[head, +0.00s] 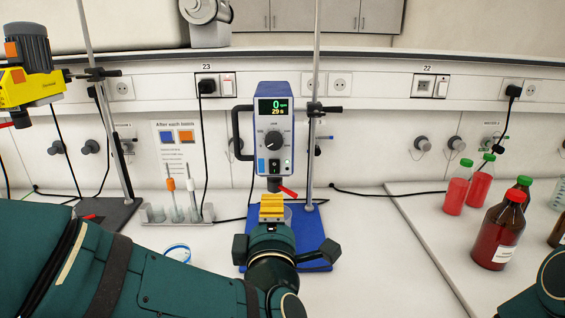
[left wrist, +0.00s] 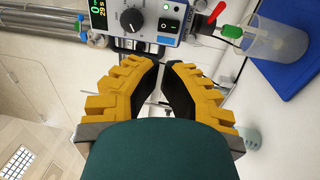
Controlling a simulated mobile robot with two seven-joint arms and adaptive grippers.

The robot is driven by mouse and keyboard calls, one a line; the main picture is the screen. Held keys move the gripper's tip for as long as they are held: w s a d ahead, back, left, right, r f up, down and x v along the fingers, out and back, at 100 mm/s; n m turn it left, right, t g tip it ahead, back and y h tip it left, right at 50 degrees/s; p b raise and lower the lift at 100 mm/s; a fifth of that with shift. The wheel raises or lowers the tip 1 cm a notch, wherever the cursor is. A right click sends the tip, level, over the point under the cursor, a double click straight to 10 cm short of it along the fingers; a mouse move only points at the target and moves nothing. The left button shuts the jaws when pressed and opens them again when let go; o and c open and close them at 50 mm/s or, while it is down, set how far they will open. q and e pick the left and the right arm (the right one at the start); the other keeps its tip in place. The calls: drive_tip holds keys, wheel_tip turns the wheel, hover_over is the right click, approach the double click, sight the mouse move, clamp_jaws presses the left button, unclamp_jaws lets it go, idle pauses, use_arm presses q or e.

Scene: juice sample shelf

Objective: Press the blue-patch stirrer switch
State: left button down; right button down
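The blue-and-white stirrer (head: 273,125) hangs on a stand at the centre of the bench. Its front has a lit display, a knob, a blue patch (head: 261,166) and a black switch (head: 275,166) beside it. A small green light shows right of the switch. My left gripper (head: 272,200) is in front of and below this panel, its yellow fingers upright. In the left wrist view the black fingertips (left wrist: 162,64) nearly meet, with nothing between them. They are apart from the panel and the black switch (left wrist: 165,40). My right gripper is not in view.
A red lever (head: 288,192) sticks out below the stirrer, and a beaker (left wrist: 280,35) stands on its blue base (head: 312,240). A yellow stirrer (head: 30,82) is at left. Red bottles (head: 497,232) stand at right. The bench between the base and the bottles is clear.

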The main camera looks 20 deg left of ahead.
use_arm(q)
drive_tip(key=shift+s+a+r, duration=0.1)
drive_tip(key=shift+s+r, duration=0.05)
drive_tip(key=p, duration=0.5)
approach(272, 160)
drive_tip(key=x, duration=0.7)
drive_tip(key=shift+w+a+r, duration=0.1)
drive_tip(key=shift+w, duration=0.5)
